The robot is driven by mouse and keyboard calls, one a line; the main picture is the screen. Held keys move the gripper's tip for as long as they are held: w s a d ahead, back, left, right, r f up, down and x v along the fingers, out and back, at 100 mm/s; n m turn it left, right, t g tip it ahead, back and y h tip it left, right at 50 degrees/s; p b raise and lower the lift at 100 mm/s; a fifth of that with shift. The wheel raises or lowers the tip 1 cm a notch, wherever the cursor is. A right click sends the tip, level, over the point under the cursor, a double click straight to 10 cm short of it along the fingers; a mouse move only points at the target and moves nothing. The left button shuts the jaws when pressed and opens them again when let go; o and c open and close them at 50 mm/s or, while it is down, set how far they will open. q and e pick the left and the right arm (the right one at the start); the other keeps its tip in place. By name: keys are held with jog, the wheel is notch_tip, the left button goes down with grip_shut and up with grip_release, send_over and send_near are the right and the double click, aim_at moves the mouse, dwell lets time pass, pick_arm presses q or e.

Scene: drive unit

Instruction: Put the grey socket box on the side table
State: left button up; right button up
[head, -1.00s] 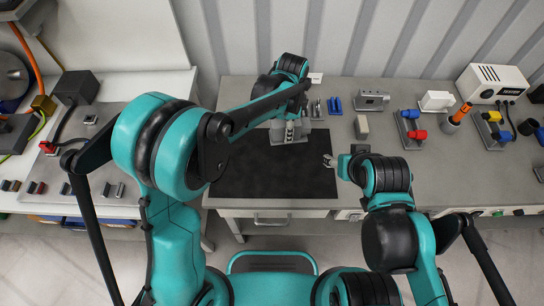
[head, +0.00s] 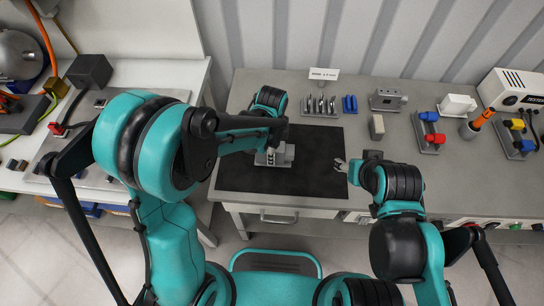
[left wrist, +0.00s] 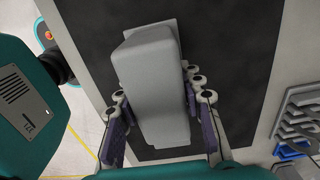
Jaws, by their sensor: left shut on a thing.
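The grey socket box (head: 286,154) is a light grey block with a wider base plate, seen over the black mat. My left gripper (head: 270,154) is shut on it from above. In the left wrist view the box (left wrist: 152,70) fills the space between the two fingers of the gripper (left wrist: 158,98), one along each side. I cannot tell how far it is above the mat. The side table (head: 165,75), white-topped, stands at the left. My right gripper (head: 341,165) appears open and empty at the mat's right edge.
A grey plate (head: 113,178) with small parts covers the side table's front; a dark box (head: 90,71) and a round metal vessel (head: 18,55) stand further back. The black mat (head: 315,182) has free room. Tools, a small grey block (head: 377,126) and coloured connectors line the bench's back and right.

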pick_arm(q)
notch_tip(320, 180, down, 2)
jog(key=shift+w+f+b, duration=0.1)
jog(key=shift+f+b, duration=0.1)
jog(key=shift+b, duration=0.1)
jog(key=shift+r, duration=0.1)
jog(key=shift+f, duration=0.2)
jog(key=o, duration=1.3)
jog(key=shift+r, duration=0.15)
